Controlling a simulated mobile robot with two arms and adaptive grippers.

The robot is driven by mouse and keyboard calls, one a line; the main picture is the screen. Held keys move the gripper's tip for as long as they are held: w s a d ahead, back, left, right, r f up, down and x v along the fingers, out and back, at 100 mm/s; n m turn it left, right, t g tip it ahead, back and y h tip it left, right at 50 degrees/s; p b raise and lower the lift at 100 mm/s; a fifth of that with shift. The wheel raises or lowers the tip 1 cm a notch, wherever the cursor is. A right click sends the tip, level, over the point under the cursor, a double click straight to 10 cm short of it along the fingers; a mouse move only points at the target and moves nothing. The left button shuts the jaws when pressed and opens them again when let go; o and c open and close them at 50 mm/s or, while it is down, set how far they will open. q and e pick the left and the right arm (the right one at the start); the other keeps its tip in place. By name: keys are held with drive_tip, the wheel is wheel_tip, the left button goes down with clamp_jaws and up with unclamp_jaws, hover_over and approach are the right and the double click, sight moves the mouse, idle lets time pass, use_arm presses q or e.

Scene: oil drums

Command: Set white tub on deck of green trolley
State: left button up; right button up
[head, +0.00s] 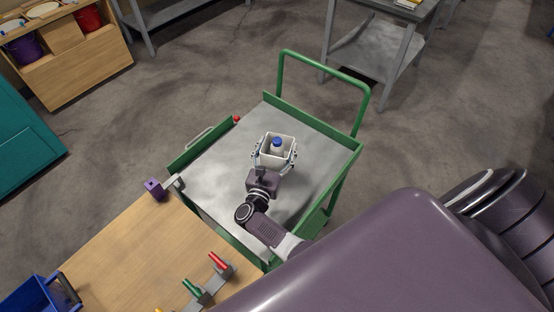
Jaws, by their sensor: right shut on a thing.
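The white tub (265,159) is an open, square container with a white bottle with a blue cap (277,146) standing inside it. The green trolley (227,170) has a grey deck with green rims and a push handle at its far end. My right gripper (275,153) reaches over the deck with its fingers on either side of the tub, shut on it. The tub shows over the middle of the deck. From above I cannot tell whether its base touches the deck. My left gripper is not in view.
A wooden table (140,250) abuts the trolley's near left side, with a purple block (154,187), red and green handled items and a blue bin (40,297). A grey table stands behind. Deck space around the tub is clear.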

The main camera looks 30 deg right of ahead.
drive_tip(key=shift+f+b, duration=2.8)
drive_tip(key=shift+f, duration=1.55)
drive_tip(key=shift+f, duration=0.1)
drive_tip(key=o, duration=1.2)
